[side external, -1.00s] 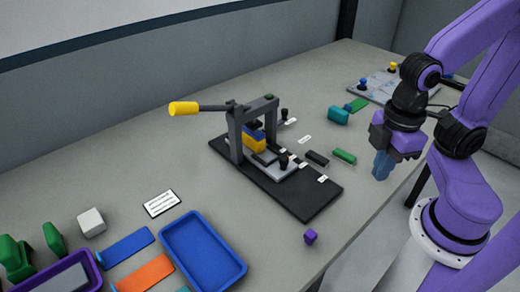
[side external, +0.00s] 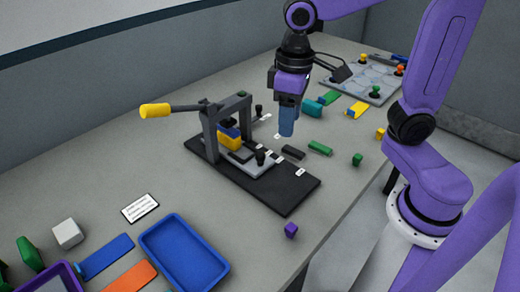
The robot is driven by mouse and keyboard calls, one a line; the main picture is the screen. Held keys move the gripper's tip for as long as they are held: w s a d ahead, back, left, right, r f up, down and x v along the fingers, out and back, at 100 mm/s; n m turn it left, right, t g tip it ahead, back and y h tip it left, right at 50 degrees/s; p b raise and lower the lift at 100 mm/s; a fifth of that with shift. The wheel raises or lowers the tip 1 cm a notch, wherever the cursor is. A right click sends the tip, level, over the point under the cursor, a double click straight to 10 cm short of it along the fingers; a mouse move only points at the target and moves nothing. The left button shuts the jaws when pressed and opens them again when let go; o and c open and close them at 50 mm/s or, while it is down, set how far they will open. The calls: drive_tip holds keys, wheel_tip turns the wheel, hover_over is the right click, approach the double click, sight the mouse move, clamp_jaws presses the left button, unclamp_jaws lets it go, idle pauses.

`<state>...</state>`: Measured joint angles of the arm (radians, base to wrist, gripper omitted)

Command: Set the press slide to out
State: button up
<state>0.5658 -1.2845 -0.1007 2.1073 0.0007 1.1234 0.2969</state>
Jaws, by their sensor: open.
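The press stands mid-table with a grey frame (side external: 209,140), a black base plate (side external: 290,195) and a yellow-ended lever (side external: 155,111) pointing left. Its light grey slide plate (side external: 262,168) lies on the base, partly under the frame, with a black knob (side external: 260,157) at its front right. A yellow and blue block (side external: 229,137) sits under the frame. Small white labels (side external: 269,153) lie beside the slide; their text is too small to read. My gripper (side external: 287,130) points down with blue fingers, open, apart from the press, to the right of its frame.
A black bar (side external: 293,152) and a green bar (side external: 320,148) lie right of the press. A purple cube (side external: 291,230) is near the front edge. A blue tray (side external: 185,255) is at front left. A grey board with knobs (side external: 360,85) is at back right.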

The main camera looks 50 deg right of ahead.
sight(261, 155)
drive_tip(key=w+r+m, duration=0.3)
drive_tip(key=w+m, duration=0.2)
drive_tip(key=w, duration=0.4)
drive_tip(key=f, duration=1.7)
drive_tip(key=shift+s+d+f, duration=0.25)
drive_tip(key=shift+d+f, duration=0.05)
drive_tip(key=shift+s, duration=0.1)
clamp_jaws()
